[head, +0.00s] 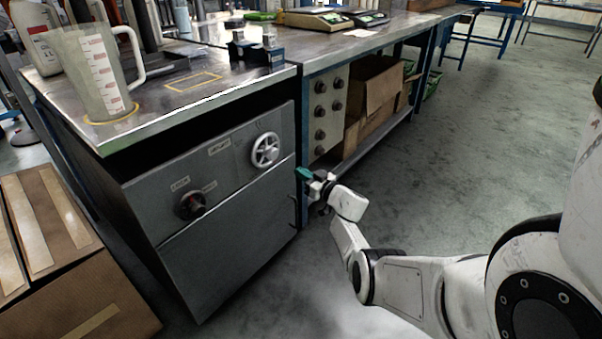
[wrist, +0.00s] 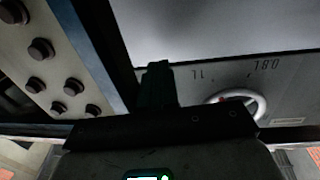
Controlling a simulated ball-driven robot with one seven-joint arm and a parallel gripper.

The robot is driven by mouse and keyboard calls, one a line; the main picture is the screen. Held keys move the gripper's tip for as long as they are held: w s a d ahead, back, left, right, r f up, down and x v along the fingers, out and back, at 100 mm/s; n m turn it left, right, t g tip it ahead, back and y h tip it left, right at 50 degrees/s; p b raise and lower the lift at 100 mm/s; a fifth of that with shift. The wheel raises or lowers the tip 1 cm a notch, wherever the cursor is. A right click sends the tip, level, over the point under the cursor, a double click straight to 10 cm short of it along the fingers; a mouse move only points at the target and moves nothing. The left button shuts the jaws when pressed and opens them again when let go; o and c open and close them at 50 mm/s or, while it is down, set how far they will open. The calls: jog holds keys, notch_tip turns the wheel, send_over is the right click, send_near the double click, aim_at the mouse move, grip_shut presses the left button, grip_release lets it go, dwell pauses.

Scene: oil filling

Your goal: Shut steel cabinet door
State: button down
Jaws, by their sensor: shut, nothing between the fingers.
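The grey steel cabinet (head: 140,213) stands under the left worktop. Its flat door (head: 235,240) fills the lower front, with a dark handle (head: 293,210) near the right edge. The door looks flush or nearly flush with the front; I cannot tell whether a small gap is left. My gripper (head: 303,174) is shut and empty beside the cabinet's front right edge, near the door's upper right corner. In the wrist view my gripper's dark fingers (wrist: 158,72) are together in front of the grey door (wrist: 225,30). Whether they touch it is unclear.
Above the door are a white handwheel (head: 265,149) and a dark knob (head: 192,206). A measuring jug (head: 97,80) stands on the worktop (head: 150,112). Cardboard boxes (head: 60,270) lie at the left. A knobbed panel (head: 325,110) is just behind my gripper. The floor at right is clear.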

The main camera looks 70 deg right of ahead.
jog(key=d+p+v, duration=0.1)
jog(key=p+v, duration=0.3)
jog(key=v, duration=0.5)
jog(key=shift+s, duration=0.45)
